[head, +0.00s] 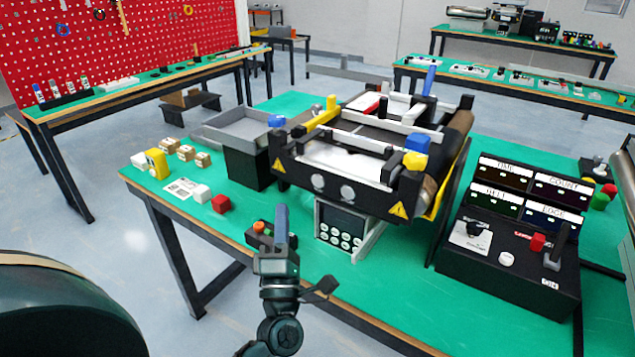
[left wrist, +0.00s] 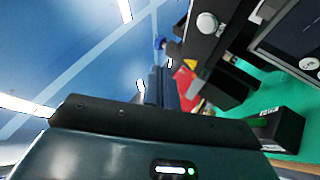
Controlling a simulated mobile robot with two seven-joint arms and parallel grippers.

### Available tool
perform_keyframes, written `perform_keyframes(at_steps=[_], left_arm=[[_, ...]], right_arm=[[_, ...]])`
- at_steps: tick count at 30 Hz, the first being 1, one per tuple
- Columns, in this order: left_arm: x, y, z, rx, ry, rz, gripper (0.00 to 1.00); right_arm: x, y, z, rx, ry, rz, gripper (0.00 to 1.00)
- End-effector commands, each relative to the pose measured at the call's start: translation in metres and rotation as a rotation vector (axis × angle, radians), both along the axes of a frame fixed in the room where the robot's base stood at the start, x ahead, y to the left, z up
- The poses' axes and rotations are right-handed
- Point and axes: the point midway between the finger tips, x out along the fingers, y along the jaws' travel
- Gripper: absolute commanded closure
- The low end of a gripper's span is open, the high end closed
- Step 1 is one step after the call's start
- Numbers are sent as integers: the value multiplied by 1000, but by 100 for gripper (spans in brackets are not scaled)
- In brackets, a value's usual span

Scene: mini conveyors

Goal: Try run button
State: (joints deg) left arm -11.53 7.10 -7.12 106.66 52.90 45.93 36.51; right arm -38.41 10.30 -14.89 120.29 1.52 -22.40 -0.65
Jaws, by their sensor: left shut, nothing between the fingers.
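A small black button box (head: 258,237) lies near the front edge of the green table, with an orange-red button (head: 259,227) and a green one on its top. My left gripper (head: 281,222) is shut and empty, just right of the button box in the picture, its fingers pointing up and away. I cannot tell whether it touches the box. The shut fingers (left wrist: 160,88) also show in the left wrist view, where a black box with a small label (left wrist: 283,128) sits on the green table at right. My right gripper is not in view.
The mini conveyor (head: 345,165) stands behind, with a keypad panel (head: 340,228) below it. A black control console (head: 510,250) stands at right. The green front strip is mostly clear.

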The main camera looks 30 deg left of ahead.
Motion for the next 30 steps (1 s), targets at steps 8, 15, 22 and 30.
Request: perform_keyframes(at_steps=[8,15,22,30], left_arm=[[38,-3,-1,-1,-3,-1,100],[67,-6,-1,0,-1,0,100],[80,-7,-1,1,1,-2,100],[81,-7,0,1,2,-1,100]], right_arm=[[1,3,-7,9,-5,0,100],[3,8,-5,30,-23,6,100],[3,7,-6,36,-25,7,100],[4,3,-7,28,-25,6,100]])
